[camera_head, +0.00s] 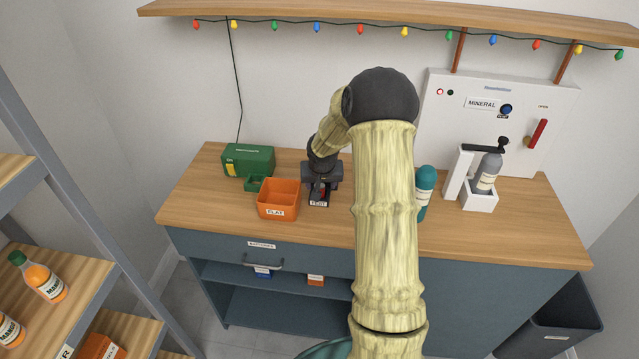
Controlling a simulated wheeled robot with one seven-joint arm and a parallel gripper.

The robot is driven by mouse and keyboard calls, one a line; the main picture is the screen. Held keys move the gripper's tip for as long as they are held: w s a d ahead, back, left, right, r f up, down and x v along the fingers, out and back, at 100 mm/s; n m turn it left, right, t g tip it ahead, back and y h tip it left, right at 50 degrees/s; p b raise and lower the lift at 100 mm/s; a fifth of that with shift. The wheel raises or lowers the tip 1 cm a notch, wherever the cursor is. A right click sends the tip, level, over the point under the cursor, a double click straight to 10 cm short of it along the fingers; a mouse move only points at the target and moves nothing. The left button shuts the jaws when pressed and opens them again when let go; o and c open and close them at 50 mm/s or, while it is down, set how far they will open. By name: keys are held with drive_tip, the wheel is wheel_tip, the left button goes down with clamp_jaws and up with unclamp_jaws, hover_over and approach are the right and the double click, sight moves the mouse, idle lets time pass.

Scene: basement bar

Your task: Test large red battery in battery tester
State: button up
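My gripper (321,184) points down at the back middle of the wooden counter, over a small dark device (318,204) with a white label, which looks like the battery tester. A small patch of red shows between the gripper and the device; it may be the large red battery, but most of it is hidden. I cannot tell whether the fingers are closed on it or whether it touches the device. An orange bin (278,199) labelled FLAT stands just left of the device.
A green box (249,160) with a small green tray (255,183) stands left of the bin. My arm covers the counter's middle. Right of it are a teal bottle (425,187) and a dispenser (478,196) holding a grey bottle. A drawer (262,262) below is shut.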

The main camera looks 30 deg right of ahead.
drive_tip(key=shift+a+r, duration=0.1)
drive_tip(key=shift+a, duration=0.05)
drive_tip(key=v, duration=1.7)
drive_tip(key=shift+s, duration=0.1)
drive_tip(key=s+a+f+n+g+y, duration=0.1)
drive_tip(key=s+a+f+n, duration=0.1)
drive_tip(key=s+a, duration=0.5)
drive_tip(key=s+a+f+n, duration=0.2)
drive_tip(key=s+a+f, duration=0.3)
drive_tip(key=s, duration=0.7)
drive_tip(key=a, duration=0.2)
drive_tip(key=shift+s+a+n+g+y, duration=0.3)
drive_tip(key=shift+s+a+g+y, duration=0.05)
drive_tip(key=shift+a+g+y, duration=0.05)
